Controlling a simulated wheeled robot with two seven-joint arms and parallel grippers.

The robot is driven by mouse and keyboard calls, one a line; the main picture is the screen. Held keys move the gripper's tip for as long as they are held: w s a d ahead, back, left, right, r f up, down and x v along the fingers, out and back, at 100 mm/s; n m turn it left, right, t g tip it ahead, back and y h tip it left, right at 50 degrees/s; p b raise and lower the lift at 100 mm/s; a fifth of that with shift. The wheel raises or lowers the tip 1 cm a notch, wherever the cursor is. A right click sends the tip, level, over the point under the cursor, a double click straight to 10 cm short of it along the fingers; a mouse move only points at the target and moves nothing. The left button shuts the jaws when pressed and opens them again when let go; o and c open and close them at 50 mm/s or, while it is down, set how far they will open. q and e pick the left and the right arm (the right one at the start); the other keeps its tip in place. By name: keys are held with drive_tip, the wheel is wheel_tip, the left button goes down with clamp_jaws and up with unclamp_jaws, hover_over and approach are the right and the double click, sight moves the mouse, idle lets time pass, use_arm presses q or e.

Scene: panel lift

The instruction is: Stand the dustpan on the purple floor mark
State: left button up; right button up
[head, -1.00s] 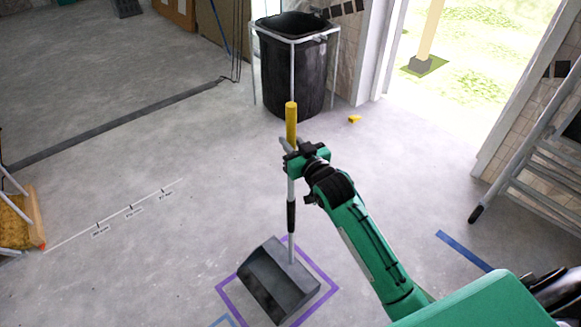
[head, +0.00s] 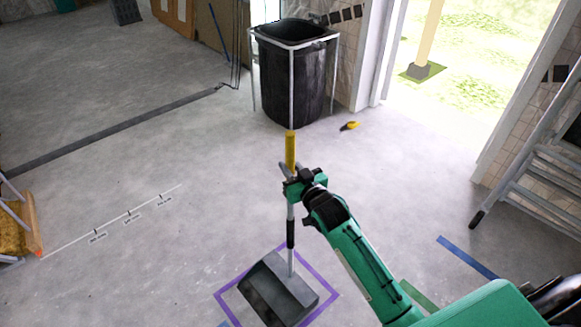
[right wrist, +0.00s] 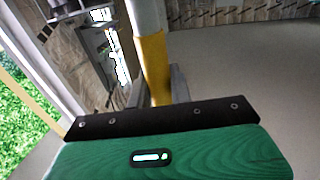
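The dustpan has a dark grey pan (head: 272,290), a thin upright pole and a yellow grip (head: 290,150) at the top. The pan is inside the outline of the purple floor mark (head: 322,279), whose near part is hidden or cut off. I cannot tell whether the pan touches the floor. My right gripper (head: 286,170) is shut on the handle near the lower end of the yellow grip. In the right wrist view, the yellow grip (right wrist: 155,68) stands between the two fingers. My left gripper is out of view.
A black bin (head: 292,85) in a pale frame stands behind the dustpan. A small yellow object (head: 349,126) lies near it. A ladder (head: 535,165) leans at right. Blue tape (head: 465,256) marks the floor. The floor left of the dustpan is largely clear.

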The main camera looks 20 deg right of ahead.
drive_tip(key=o, duration=0.4)
drive_tip(key=shift+r, duration=0.1)
drive_tip(key=s+d, duration=0.2)
drive_tip(key=s, duration=0.9)
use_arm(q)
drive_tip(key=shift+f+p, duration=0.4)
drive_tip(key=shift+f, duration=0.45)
use_arm(e)
drive_tip(key=s+a+f+g+h, duration=0.1)
drive_tip(key=s+a+f+g, duration=0.1)
drive_tip(key=s+f+g, duration=0.5)
drive_tip(key=s+a+f+g+h, duration=0.1)
drive_tip(key=s+f+g, duration=0.6)
drive_tip(key=s, duration=1.2)
wheel_tip(320, 180, down, 4)
drive_tip(key=shift+a, duration=0.75)
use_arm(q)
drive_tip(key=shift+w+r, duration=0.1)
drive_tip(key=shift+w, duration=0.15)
use_arm(e)
drive_tip(key=shift+w, duration=0.1)
